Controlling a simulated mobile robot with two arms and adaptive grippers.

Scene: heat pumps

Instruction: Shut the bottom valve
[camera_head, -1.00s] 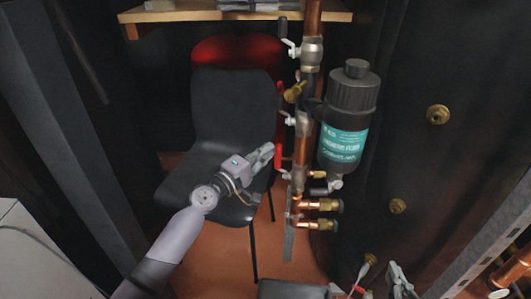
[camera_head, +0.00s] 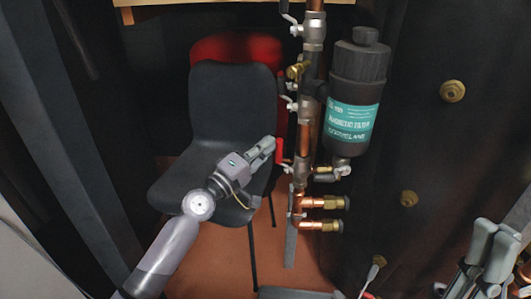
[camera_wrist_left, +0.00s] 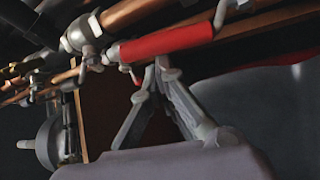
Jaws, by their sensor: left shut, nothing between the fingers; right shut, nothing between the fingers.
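The bottom valve's red lever (camera_head: 279,149) points up along the left side of the vertical copper pipe (camera_head: 305,142). In the left wrist view the red lever (camera_wrist_left: 165,43) lies across the top, joined to a metal valve body (camera_wrist_left: 82,33) at its left. My left gripper (camera_head: 268,144) is shut and empty, just left of the lever. In the wrist view its fingertips (camera_wrist_left: 160,66) meet right beside the lever; I cannot tell whether they touch it. My right gripper (camera_head: 496,232) is shut at the lower right, away from the valve.
A black magnetic filter (camera_head: 352,95) with a teal label hangs right of the pipe. Other valves (camera_head: 291,104) sit higher on it. Copper stubs with brass ends (camera_head: 330,202) stick out below. A dark chair (camera_head: 225,110) stands behind my left arm.

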